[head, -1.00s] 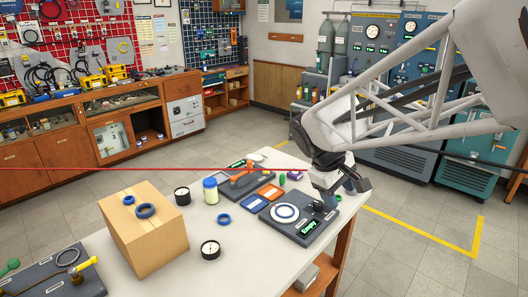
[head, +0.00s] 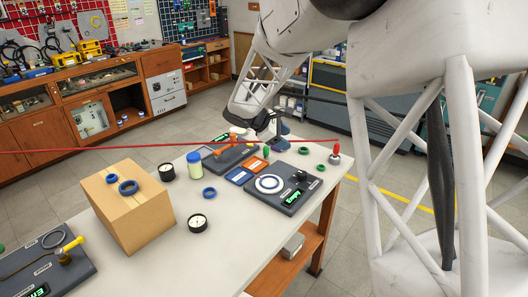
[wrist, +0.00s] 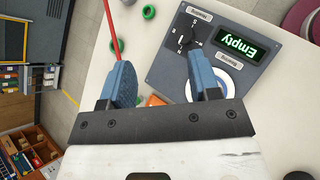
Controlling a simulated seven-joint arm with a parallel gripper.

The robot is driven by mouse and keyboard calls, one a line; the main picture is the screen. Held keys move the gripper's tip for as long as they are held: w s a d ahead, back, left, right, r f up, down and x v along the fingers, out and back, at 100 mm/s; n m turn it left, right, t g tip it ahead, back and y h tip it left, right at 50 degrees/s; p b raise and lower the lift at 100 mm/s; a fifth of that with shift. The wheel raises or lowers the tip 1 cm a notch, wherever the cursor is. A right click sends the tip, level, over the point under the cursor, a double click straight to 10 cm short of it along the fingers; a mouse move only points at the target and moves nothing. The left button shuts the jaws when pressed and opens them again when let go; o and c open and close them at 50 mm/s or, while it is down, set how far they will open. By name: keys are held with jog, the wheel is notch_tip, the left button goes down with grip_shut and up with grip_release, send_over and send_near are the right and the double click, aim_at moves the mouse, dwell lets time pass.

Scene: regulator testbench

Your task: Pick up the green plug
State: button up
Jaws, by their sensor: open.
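The green plug (head: 266,150) appears as a small upright green piece on the white table, behind the blue and orange trays, in the head view. My gripper (head: 266,136) is above the far part of the table, close to this plug in the picture; the exact gap is hard to tell. In the wrist view my gripper (wrist: 160,62) has its two blue fingers apart, with nothing held between them. The plug is not clearly visible there; the left finger may hide it.
A dark panel reading "Empty" (head: 299,203) holds a white ring (head: 269,184). Green rings (head: 321,167) and a red-topped piece (head: 335,154) lie near the right edge. A cardboard box (head: 140,222) stands at left. A thin red line crosses the view above the table.

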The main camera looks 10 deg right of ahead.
aim_at(265, 147)
jog(key=w+a+f+n+t+h, duration=0.1)
jog(key=w+a+f+n, duration=0.1)
jog(key=w+a+f, duration=0.1)
jog(key=w+a+f+n+t+h, duration=0.1)
jog(key=w+a+f+n, duration=0.1)
jog(key=w+f, duration=0.3)
jog(key=w+a+f+n+t+h, duration=0.1)
jog(key=w+a+f+n, duration=0.2)
jog(key=w+f, duration=0.2)
jog(key=shift+w+a, duration=0.2)
jog(key=shift+w, duration=0.6)
jog(key=shift+w+a, duration=0.2)
jog(key=shift+w, duration=0.6)
jog(key=shift+x, duration=1.25)
jog(key=shift+x, duration=2.65)
jog(key=shift+s+f, duration=0.1)
jog(key=shift+s, duration=0.05)
jog(key=c, duration=1.1)
